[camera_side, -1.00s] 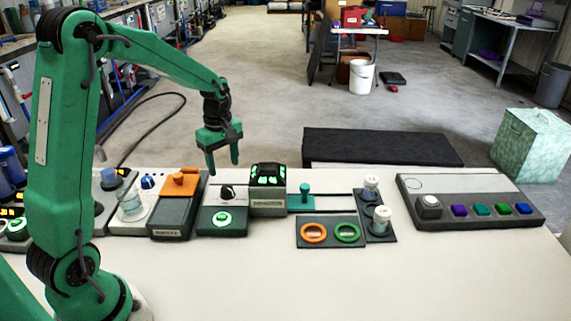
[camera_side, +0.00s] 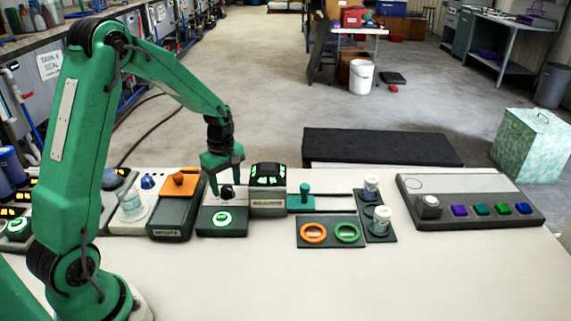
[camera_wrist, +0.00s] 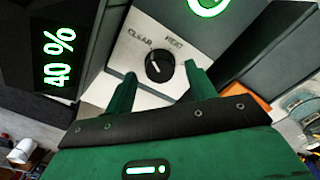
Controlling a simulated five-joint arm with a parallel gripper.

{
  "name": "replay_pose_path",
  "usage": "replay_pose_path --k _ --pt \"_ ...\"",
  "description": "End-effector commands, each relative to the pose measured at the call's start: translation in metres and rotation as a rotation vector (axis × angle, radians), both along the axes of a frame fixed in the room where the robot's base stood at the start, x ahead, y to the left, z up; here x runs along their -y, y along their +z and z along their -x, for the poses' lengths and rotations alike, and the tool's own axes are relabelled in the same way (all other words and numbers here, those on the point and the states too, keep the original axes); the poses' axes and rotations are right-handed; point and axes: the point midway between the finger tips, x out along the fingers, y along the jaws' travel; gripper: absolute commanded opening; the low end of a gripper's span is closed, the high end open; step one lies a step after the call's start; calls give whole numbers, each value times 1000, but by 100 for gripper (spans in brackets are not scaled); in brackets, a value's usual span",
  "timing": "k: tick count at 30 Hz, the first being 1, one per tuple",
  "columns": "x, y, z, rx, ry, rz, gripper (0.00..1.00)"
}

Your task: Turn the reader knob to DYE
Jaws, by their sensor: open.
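A black round knob (camera_wrist: 158,66) with a small white mark sits on a pale panel in the wrist view. The panel reads CLEAR (camera_wrist: 139,40) and HEAT (camera_wrist: 174,42); I see no DYE label. The mark seems to point down and right, away from both words. In the side view the knob (camera_side: 227,192) is on a grey box with a lit green button (camera_side: 223,218). My gripper (camera_side: 227,178) is open just above it. In the wrist view my gripper (camera_wrist: 161,83) has one finger on each side of the knob, apart from it. I cannot tell whether this is the reader.
A display box (camera_side: 268,181), reading 40 % in the wrist view (camera_wrist: 58,58), stands close right of the knob box. An orange-topped unit (camera_side: 178,186) stands close left. A blue knob (camera_side: 147,182) is farther left. The front table (camera_side: 400,280) is clear.

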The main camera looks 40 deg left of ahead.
Motion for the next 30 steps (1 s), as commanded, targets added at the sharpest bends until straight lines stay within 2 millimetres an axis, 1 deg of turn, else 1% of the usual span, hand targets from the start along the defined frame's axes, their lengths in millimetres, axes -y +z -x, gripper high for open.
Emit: replay_pose_path --k 1,6,14,15,17,18,21,30 --pt "0 -4 0 -1 0 0 55" --pt "0 -11 0 0 0 0 55" --pt "0 -11 0 1 0 0 55" --pt "0 -11 0 1 0 0 48" --pt "0 -11 0 1 0 0 36" --pt "0 -11 0 1 0 0 28" --pt "0 -11 0 1 0 0 11" --pt "0 -11 0 1 -21 0 11"
